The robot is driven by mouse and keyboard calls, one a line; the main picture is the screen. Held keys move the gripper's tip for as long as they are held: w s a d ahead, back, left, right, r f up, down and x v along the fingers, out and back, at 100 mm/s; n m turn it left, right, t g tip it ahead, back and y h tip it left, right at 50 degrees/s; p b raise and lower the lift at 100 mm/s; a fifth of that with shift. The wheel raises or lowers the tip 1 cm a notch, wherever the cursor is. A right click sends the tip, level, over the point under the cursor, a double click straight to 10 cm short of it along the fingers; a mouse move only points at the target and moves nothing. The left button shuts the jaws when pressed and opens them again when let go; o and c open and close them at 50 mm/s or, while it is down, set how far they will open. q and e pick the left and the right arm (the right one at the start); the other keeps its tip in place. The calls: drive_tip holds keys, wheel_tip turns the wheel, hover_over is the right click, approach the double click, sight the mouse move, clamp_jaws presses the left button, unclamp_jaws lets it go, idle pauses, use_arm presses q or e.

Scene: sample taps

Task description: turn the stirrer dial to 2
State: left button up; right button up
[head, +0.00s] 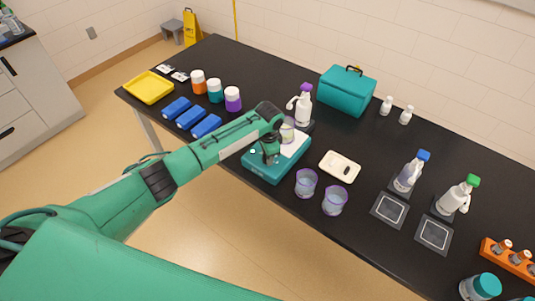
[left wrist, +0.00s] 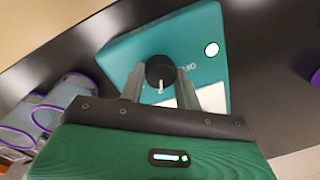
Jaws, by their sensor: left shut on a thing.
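The stirrer (head: 262,174) is a teal box with a white top plate, near the front edge of the black table. Its black round dial (left wrist: 160,70) shows in the left wrist view, with a white pointer mark toward the bottom of the picture. My left gripper (head: 270,159) is over the stirrer's front panel, its two fingers shut on the dial from either side. The markings around the dial are mostly covered and I cannot read its setting. In the head view the gripper hides the dial.
A clear beaker (head: 287,131) is on the stirrer plate, a purple-topped spray bottle (head: 302,104) behind it. Two purple-rimmed beakers (head: 306,182) (head: 334,200) and a white tray (head: 340,167) are to the right. Blue boxes (head: 191,117) lie left, near my forearm.

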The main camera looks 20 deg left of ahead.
idle(0.5)
use_arm(q)
drive_tip(key=o, duration=1)
drive_tip(key=shift+c, duration=0.2)
drive_tip(key=shift+r, duration=0.55)
wheel_tip(320, 180, up, 13)
drive_tip(key=b, duration=0.4)
drive_tip(key=shift+s+d, duration=0.2)
drive_tip(key=shift+s, duration=0.1)
drive_tip(key=shift+f, duration=0.15)
